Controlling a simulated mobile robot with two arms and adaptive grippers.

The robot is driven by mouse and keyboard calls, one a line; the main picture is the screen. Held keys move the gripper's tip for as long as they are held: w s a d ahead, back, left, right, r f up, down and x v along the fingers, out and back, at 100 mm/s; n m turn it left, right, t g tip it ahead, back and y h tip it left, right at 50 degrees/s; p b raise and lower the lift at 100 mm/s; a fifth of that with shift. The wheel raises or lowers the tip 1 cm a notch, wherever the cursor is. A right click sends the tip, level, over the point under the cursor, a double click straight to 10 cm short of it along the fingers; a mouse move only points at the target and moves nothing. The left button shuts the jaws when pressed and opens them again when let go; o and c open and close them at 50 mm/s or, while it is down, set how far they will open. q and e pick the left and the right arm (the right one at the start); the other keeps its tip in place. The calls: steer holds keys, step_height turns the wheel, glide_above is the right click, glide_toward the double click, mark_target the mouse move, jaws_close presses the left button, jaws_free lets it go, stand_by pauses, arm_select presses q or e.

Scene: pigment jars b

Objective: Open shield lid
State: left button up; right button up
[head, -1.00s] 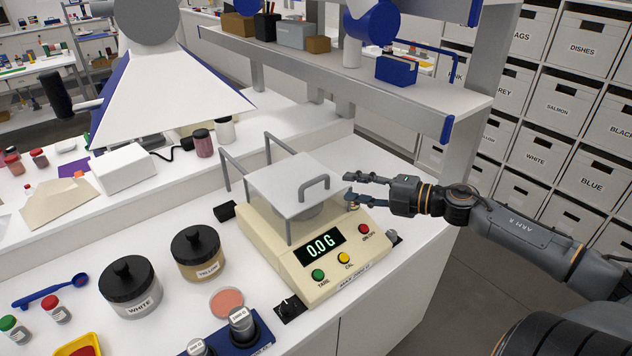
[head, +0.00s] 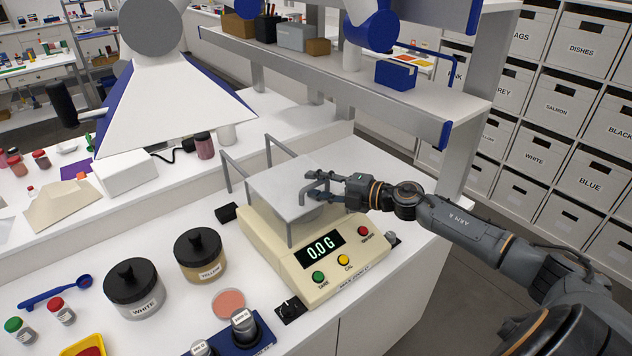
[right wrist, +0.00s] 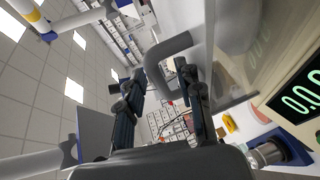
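The balance (head: 318,275) is cream-coloured and its display reads 0.0 G. A clear shield stands on it, with a flat pale shield lid (head: 275,187) lying closed on top. The lid has a grey loop handle (head: 302,197), which also shows in the right wrist view (right wrist: 165,49). My right gripper (head: 311,184) is at the handle, reaching in from the right. In the right wrist view, the fingers of my right gripper (right wrist: 163,86) are apart, with part of the handle between their tips. I cannot tell whether they touch it. My left gripper is not in view.
Two grey rails (head: 283,140) rise behind the lid. A yellow jar (head: 202,262) and a white jar (head: 134,297) with black lids stand left of the balance. Weights sit in a blue block (head: 256,341) in front. A shelf (head: 400,100) overhangs behind.

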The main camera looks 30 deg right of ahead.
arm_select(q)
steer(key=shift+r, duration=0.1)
arm_select(e)
steer(key=shift+w+a, duration=0.2)
steer(key=shift+w, duration=0.1)
jaws_close()
